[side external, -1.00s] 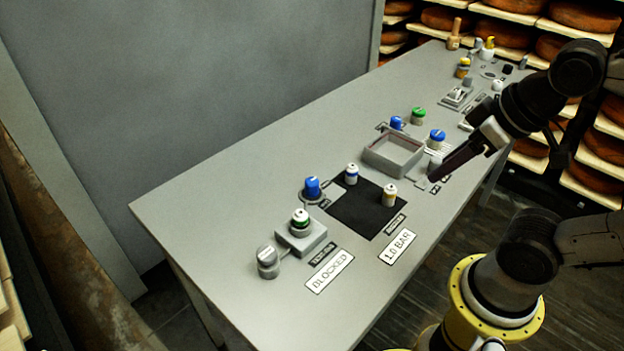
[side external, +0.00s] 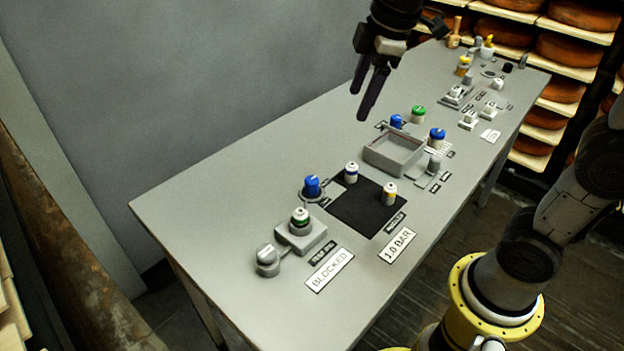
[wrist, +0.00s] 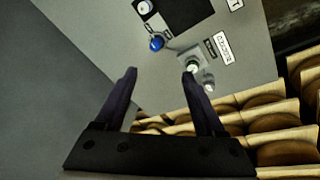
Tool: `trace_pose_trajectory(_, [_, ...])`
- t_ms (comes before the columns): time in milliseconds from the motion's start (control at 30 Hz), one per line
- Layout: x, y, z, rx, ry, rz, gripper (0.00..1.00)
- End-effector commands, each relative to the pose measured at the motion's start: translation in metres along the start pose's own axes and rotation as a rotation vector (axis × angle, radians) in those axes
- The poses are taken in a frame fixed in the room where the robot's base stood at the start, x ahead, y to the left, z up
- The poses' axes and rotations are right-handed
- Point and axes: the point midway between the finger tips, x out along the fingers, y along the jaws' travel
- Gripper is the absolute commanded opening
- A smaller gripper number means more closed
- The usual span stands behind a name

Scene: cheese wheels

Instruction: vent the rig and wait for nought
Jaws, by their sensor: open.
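A white plate (side external: 396,245) reads "1.0 BAR" beside a black mat (side external: 352,212). Another plate (side external: 330,270) reads "BLOCKED" beside a grey block (side external: 301,238) carrying a white-and-green capped piece (side external: 300,217). A grey knob (side external: 267,257) stands next to that block. A blue knob (side external: 312,186) stands at the mat's left corner. A grey upright piece (side external: 434,165) stands on a small plate right of the tray. I cannot tell which part vents.
Two white capped pieces, one blue-banded (side external: 351,173) and one yellow-banded (side external: 389,194), stand on the mat. A grey tray (side external: 393,167) sits mid-table, with green (side external: 418,114) and blue (side external: 437,137) capped pieces nearby. Several small fixtures crowd the far end. The table's left front is clear.

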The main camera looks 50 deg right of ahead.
Motion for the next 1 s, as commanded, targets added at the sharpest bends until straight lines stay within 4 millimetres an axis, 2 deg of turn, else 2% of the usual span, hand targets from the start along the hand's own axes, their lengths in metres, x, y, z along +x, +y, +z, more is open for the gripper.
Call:
trace_pose_trajectory(33, [0.015,0.011,-0.012,-0.035,-0.023,-0.028,0.72])
trace_pose_trajectory(200, [0.064,0.037,-0.041,-0.118,-0.084,-0.106,0.72])
trace_pose_trajectory(367, [0.11,0.047,-0.054,-0.127,-0.134,-0.169,0.72])
trace_pose_trajectory(500, [0.135,0.044,-0.054,-0.129,-0.168,-0.21,0.72])
trace_pose_trajectory(767, [0.16,0.038,-0.049,-0.13,-0.181,-0.225,0.72])
trace_pose_trajectory(1000, [0.203,0.028,-0.04,-0.129,-0.181,-0.225,0.72])
